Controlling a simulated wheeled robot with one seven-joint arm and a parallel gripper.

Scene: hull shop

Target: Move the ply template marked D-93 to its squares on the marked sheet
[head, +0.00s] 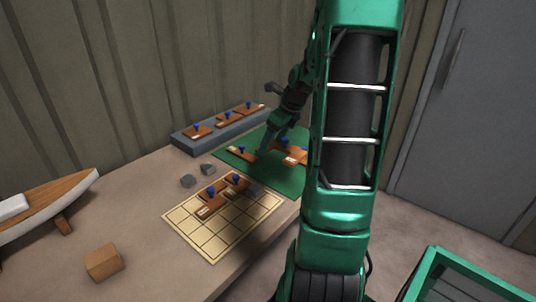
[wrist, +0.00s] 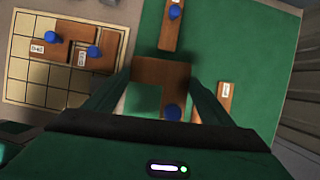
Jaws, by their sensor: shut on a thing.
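In the wrist view a brown L-shaped ply template (wrist: 160,71) with a blue knob lies between the fingers of my gripper (wrist: 161,80), which is shut on it. No mark on it is readable, so I cannot tell if it is D-93. I cannot tell whether it touches the green mat. In the head view my gripper (head: 264,150) is low over the mat, and the arm hides part of that area. The marked sheet (head: 213,249), a pale grid, lies left of the held template in the wrist view (wrist: 22,90) and carries two templates.
Other templates lie on the green mat (head: 280,180): one at the wrist view's top (wrist: 170,32) and one beside the right finger (wrist: 224,103). A grey ledge (head: 182,141) bears several more.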

